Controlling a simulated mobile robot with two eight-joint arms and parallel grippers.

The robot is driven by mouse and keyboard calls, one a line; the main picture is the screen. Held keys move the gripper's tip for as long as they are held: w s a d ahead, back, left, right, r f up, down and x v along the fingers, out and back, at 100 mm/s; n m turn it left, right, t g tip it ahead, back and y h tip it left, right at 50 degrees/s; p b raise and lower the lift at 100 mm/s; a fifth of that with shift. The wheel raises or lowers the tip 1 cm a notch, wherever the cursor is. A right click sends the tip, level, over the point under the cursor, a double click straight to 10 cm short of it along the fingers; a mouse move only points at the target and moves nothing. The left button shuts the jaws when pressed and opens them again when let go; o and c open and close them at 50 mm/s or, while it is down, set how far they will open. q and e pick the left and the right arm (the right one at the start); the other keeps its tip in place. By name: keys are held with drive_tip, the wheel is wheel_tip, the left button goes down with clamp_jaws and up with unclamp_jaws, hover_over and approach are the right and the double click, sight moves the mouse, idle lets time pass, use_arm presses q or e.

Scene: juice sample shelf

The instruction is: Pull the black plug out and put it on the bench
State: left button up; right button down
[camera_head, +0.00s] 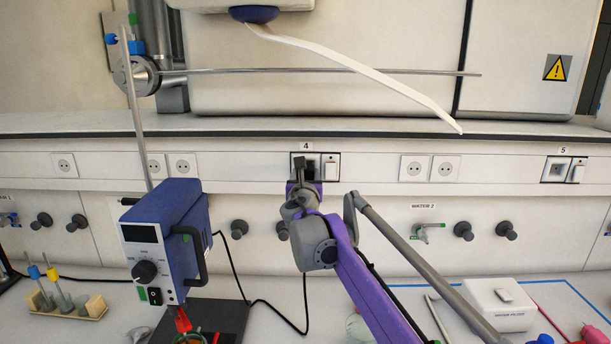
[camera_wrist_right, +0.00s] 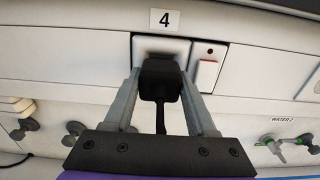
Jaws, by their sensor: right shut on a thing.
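The black plug (camera_wrist_right: 160,80) is at the wall socket (camera_wrist_right: 146,47) under the label 4, and its cord hangs down from it. In the wrist view the plug covers the lower part of the socket plate; I cannot tell how deep it sits. My right gripper (camera_wrist_right: 158,88) is shut on the plug, one finger on each side. In the head view the right gripper (camera_head: 303,186) reaches up to socket 4 and partly hides the plug (camera_head: 299,168). The white bench (camera_head: 270,285) lies below. My left gripper is not in view.
A blue overhead stirrer (camera_head: 168,235) stands left of my arm, with a black cable (camera_head: 232,270) on the bench. A white water filter box (camera_head: 500,304) is at the right. A tube rack (camera_head: 68,305) is at the left. A red-marked switch (camera_wrist_right: 208,68) adjoins the socket.

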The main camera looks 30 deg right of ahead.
drive_tip(key=shift+v, duration=1.55)
drive_tip(key=shift+f, duration=0.1)
